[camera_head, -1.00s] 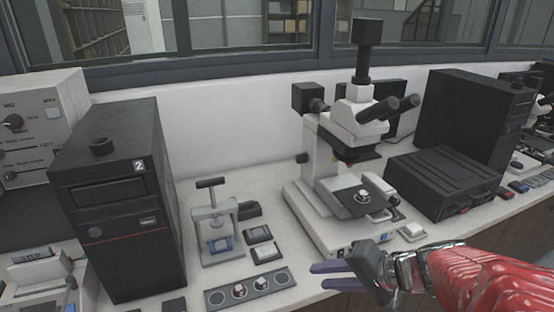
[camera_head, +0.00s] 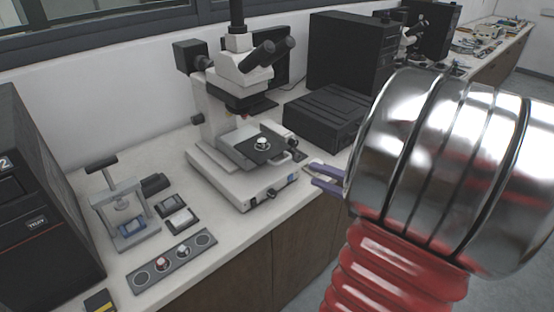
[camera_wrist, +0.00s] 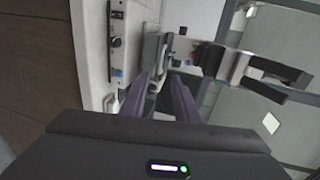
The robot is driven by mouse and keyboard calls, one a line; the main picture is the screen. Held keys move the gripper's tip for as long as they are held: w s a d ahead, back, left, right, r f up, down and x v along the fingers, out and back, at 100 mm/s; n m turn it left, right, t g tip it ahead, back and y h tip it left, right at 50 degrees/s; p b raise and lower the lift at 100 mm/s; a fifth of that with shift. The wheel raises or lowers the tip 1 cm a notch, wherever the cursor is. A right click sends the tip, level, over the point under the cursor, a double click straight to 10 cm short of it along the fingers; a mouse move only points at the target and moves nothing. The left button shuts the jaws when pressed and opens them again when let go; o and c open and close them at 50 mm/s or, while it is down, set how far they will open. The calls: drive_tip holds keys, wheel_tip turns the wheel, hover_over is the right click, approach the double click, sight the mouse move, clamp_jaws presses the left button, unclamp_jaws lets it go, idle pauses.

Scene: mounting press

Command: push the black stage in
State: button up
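The black stage (camera_head: 258,149) is a flat dark plate on the white microscope (camera_head: 228,172), with a small silver-and-white piece (camera_head: 262,143) on top. It juts toward the front right of the base, and a pale handle shows at its right. My gripper (camera_head: 328,178) has two purple fingers, apart with nothing seen between them. It is at the right of the microscope's base, to the right of and below the stage in the head view. In the wrist view the fingers (camera_wrist: 160,88) point toward the microscope parts. Whether they touch anything there I cannot tell.
A black box (camera_head: 325,117) sits on the bench behind my gripper. A small press (camera_head: 125,212), small dark blocks and a grey holder strip (camera_head: 172,260) lie to the left of the microscope. The bench's front edge runs just below the microscope's base.

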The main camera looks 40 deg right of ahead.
sight(285, 160)
drive_tip(key=shift+w, duration=0.1)
idle(0.3)
drive_tip(key=shift+x, duration=6.75)
drive_tip(key=shift+c, duration=0.5)
drive_tip(key=c, duration=0.6)
drive_tip(key=shift+f, duration=0.1)
clamp_jaws()
